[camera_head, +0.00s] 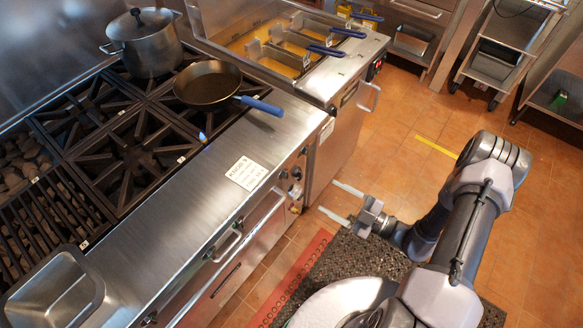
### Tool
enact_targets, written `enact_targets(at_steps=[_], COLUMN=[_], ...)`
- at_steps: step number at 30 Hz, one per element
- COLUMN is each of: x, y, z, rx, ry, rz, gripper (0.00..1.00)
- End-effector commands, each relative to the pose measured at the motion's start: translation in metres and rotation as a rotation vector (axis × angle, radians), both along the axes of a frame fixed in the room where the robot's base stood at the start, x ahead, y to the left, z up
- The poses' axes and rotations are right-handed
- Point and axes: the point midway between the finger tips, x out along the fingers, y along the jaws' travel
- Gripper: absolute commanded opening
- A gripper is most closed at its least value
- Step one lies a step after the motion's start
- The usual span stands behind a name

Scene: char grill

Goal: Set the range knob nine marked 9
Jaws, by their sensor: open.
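The range (185,215) runs diagonally along the left, with burners and grates on top and a steel front. A few small knobs (296,173) show on its front panel near the right end, seen steeply from above. Other knobs along the front are mostly hidden by the counter edge. My gripper (328,196) is open and empty, its two light fingers apart and pointing left toward the range front. It appears to the right of the visible knobs, apart from them.
A pan (208,86) with a blue handle (262,106) overhanging toward the counter and a lidded pot (146,42) stand on the burners. A fryer (275,45) with blue-handled baskets adjoins the range. Oven handles (238,240) protrude from the front.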

Motion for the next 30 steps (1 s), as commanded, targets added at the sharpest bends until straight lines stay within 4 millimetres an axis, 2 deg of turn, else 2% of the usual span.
enact_targets(at_steps=[3,9,13,18,27,28,30], x=[0.018,0.051,0.067,0.077,0.080,0.079,0.079], y=[0.033,0.083,0.107,0.122,0.124,0.124,0.124], z=[-0.003,-0.003,-0.002,-0.001,0.000,0.000,0.000], rx=[-0.002,-0.004,-0.003,-0.004,-0.004,-0.004,-0.004], ry=[-0.002,-0.006,-0.005,-0.003,-0.004,-0.004,-0.005], rz=[0.012,0.012,0.009,0.007,0.005,0.005,0.007], gripper=[0.65,0.65,0.65,0.65,0.65,0.63,0.49])
